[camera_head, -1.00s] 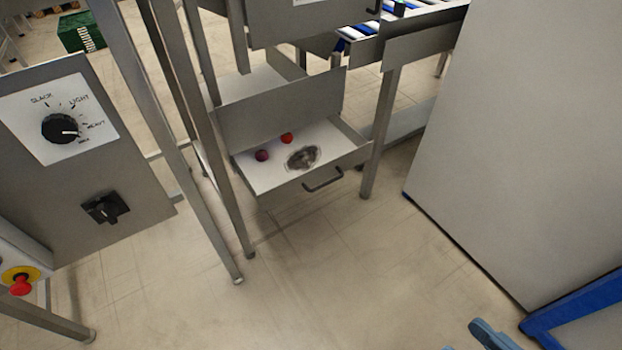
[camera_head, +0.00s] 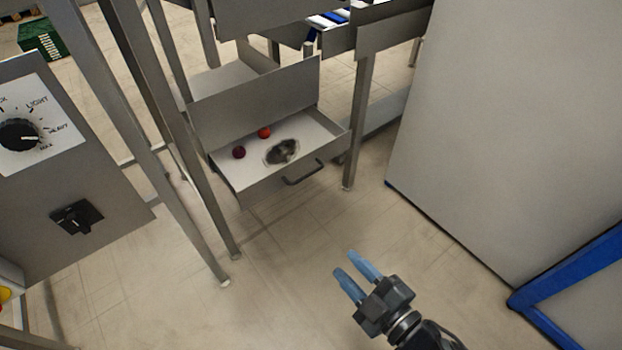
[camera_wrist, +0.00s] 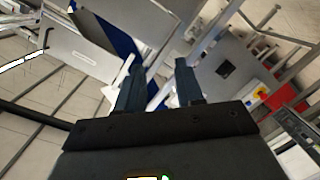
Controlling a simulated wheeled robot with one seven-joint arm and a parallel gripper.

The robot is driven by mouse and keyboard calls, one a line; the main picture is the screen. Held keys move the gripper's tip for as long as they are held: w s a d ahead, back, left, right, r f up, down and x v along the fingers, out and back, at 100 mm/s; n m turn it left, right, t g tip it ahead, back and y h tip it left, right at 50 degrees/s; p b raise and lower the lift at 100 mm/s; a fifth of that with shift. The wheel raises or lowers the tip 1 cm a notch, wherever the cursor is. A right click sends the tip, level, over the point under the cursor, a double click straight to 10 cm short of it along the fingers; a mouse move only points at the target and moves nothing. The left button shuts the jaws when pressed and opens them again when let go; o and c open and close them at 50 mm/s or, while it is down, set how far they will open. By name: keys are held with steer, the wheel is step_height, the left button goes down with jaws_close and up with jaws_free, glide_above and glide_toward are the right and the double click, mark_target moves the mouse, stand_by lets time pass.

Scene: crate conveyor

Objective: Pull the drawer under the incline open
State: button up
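The drawer (camera_head: 245,182) under the incline is a grey metal tray with a dark bar handle (camera_head: 303,173) on its front, and it stands pulled out. Inside it lie a red ball (camera_head: 264,132), a dark red ball (camera_head: 239,152) and a dark, shiny roundish thing (camera_head: 282,151) that I cannot identify. My gripper (camera_head: 356,279) is open and empty, with blue fingers apart, in front of the drawer and to the lower right of the handle. The wrist view also shows my gripper's two fingers (camera_wrist: 160,85) apart with nothing between them.
A panel with a dial (camera_head: 20,135) and a black switch (camera_head: 77,217) stands at left. Grey legs (camera_head: 195,150) stand just left of the drawer. A large grey cabinet (camera_head: 500,120) and a blue frame (camera_head: 570,285) are at right. The floor before the drawer is clear.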

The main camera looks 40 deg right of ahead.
steer(key=w+d+f+n+b, duration=0.2)
steer(key=w+d+f+n, duration=0.2)
steer(key=w, duration=1.1)
steer(key=w+d+f+n+g+b, duration=0.1)
steer(key=w+d+f+n+b, duration=0.1)
steer(key=w+d+f+n, duration=0.3)
steer(key=shift+w+d+f+y, duration=0.15)
steer(key=shift+w+d+f, duration=0.3)
steer(key=shift+w+d, duration=1.35)
steer(key=shift+w+d+f+y, duration=0.15)
steer(key=shift+w+d+f, duration=0.3)
steer(key=shift+w, duration=2.65)
steer(key=shift+c, duration=0.2)
jaws_close()
